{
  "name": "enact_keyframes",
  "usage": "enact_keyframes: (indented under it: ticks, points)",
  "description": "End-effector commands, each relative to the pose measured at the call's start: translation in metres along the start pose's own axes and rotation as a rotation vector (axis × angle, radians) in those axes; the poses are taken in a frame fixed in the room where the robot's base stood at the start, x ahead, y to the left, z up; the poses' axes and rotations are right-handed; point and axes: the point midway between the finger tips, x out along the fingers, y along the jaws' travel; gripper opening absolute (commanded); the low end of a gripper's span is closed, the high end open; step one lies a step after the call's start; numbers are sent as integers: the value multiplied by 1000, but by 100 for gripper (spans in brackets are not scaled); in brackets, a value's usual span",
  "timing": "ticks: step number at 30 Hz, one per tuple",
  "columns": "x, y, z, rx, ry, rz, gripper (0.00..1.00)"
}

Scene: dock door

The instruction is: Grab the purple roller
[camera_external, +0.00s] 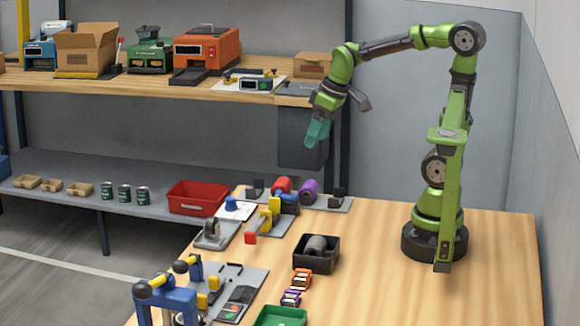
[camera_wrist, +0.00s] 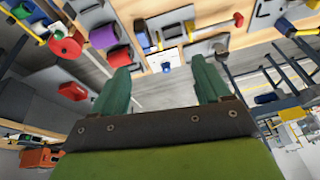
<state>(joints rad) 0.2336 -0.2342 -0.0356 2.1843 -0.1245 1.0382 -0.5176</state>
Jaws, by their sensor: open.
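The purple roller (camera_external: 309,190) sits on a grey plate on the wooden table, just right of a red roller (camera_external: 282,185). In the wrist view the purple roller (camera_wrist: 104,36) lies at upper left, beyond my left-hand finger, with the red roller (camera_wrist: 66,47) to its left. My gripper (camera_external: 317,138) is raised in the air, well above the rollers in the external view, its teal fingers pointing down. In the wrist view my gripper (camera_wrist: 158,72) has its two fingers spread wide apart with nothing between them.
A black bin with a dark roller (camera_external: 317,246) stands in front of the purple roller. A yellow-handled tool (camera_external: 268,218) and grey holders (camera_external: 214,233) are to the left. A red tray (camera_external: 197,197) is on the lower shelf. The table's right side is clear.

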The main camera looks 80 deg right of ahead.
Motion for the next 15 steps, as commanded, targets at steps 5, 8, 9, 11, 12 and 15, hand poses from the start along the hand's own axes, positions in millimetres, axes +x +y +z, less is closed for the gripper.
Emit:
enact_keyframes:
  ticks: [5, 8, 9, 11, 12, 15]
  points:
    - [24, 54, -26, -403, -148, 11, 76]
    - [34, 79, -36, -644, -215, -14, 76]
    - [38, 88, -39, -743, -238, -29, 76]
    - [42, 100, -42, -892, -269, -56, 76]
    - [44, 107, -45, -991, -286, -75, 76]
    - [44, 119, -51, -1229, -312, -122, 76]
